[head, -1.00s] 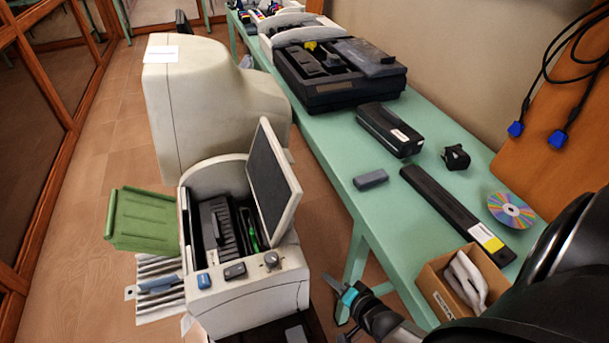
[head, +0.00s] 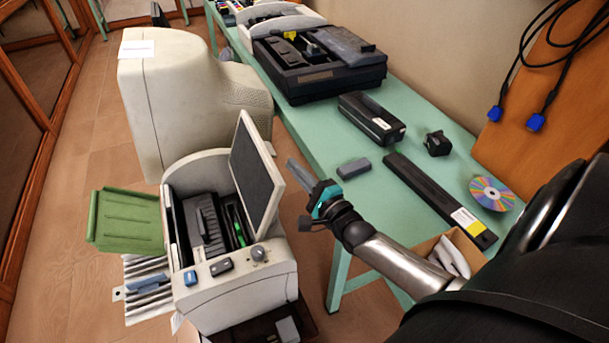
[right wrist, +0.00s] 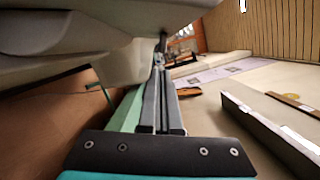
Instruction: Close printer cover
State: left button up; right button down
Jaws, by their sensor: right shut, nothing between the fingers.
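The beige printer (head: 240,285) stands in front of me with its inside showing. Its cover (head: 257,172) is raised and leans up on the right side, its dark panel facing left. My right gripper (head: 296,168) is shut and empty, just right of the cover; I cannot tell whether it touches it. In the right wrist view its two grey fingers (right wrist: 160,98) lie together, with a pale surface above them that may be the cover or printer body. My left gripper is not in view.
A green table (head: 355,190) runs along the right, with a black cartridge (head: 372,118), a long dark bar (head: 435,195), a disc (head: 492,193) and a cardboard box (head: 425,248). A large beige monitor (head: 180,105) stands behind the printer. A green tray (head: 125,220) sticks out left.

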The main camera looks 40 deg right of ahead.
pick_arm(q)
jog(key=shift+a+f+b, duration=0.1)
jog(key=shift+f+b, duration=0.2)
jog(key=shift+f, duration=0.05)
pick_arm(e)
jog(key=shift+w+r, duration=0.15)
jog(key=shift+w, duration=2.1)
